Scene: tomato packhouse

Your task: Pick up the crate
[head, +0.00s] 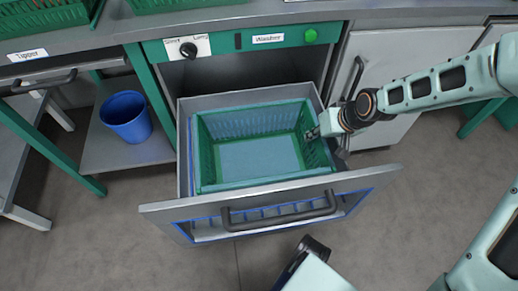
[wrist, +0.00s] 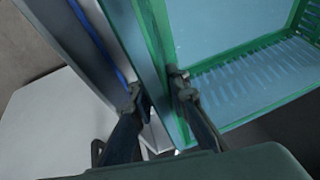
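The green crate (head: 210,174), open-topped and with slatted walls, sits level inside the pulled-out washer drawer (head: 250,193). Its pale blue floor is bare. My gripper (head: 314,132) is at the crate's right wall in the head view. In the wrist view, my gripper (wrist: 158,86) straddles the rim of the crate (wrist: 150,45), one finger inside and one in the gap beside the drawer wall. The rim fills the space between the fingertips, so they look shut on it. The fingers' lower ends are partly hidden.
The washer panel (head: 240,42) with a dial and green button stands behind the drawer. A dark drawer handle (head: 278,214) sticks out in front. A blue bucket (head: 127,117) is on the left shelf. Other green crates (head: 45,15) rest on the counter.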

